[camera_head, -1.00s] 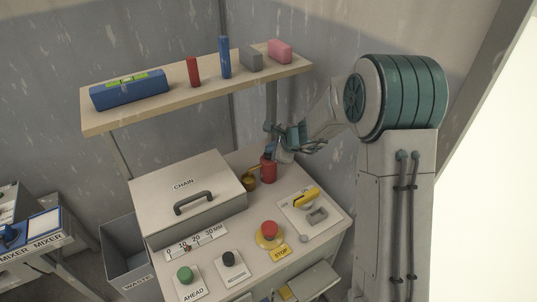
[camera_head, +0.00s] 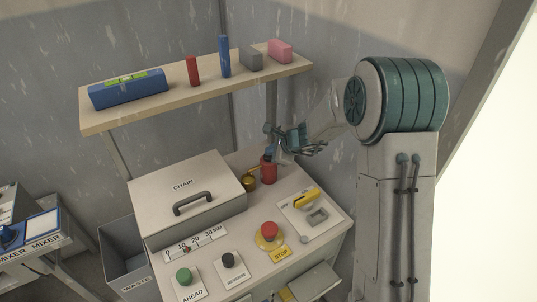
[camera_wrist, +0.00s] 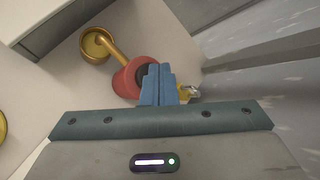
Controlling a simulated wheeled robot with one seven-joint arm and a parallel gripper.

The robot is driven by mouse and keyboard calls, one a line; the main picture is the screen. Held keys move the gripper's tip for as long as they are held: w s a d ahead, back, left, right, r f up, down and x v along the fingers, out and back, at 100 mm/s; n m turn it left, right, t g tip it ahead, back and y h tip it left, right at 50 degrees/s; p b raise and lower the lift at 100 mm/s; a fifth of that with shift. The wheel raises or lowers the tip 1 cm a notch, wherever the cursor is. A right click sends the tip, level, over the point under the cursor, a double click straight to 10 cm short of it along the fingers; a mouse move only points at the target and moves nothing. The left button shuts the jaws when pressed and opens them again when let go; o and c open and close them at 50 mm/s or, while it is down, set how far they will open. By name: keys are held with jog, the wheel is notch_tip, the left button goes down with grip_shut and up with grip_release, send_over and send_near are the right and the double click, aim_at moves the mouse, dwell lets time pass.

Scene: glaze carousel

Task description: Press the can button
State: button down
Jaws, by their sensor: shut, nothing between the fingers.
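The red can (camera_head: 268,171) stands upright at the back right of the white cabinet top, beside a small brass cup (camera_head: 249,183). In the wrist view the can (camera_wrist: 126,84) shows a dark round top, partly covered by my fingers, and a brass spout (camera_wrist: 112,48) runs from it toward the cup (camera_wrist: 97,44). My gripper (camera_head: 269,153) is shut and empty, with its blue fingertips (camera_wrist: 158,68) right over the can's top. I cannot tell whether the fingertips touch the dark top.
A box marked CHAIN (camera_head: 187,189) stands left of the can. In front are a red stop button (camera_head: 269,230), a yellow-handled switch (camera_head: 306,198), a green button (camera_head: 184,275) and a black knob (camera_head: 228,260). A shelf (camera_head: 100,122) with several blocks hangs above, behind the cabinet.

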jog(key=shift+r, duration=0.1)
jog(key=shift+r+p, duration=0.7)
jog(key=shift+r, duration=0.15)
notch_tip(320, 180, up, 5)
jog(key=p, duration=0.4)
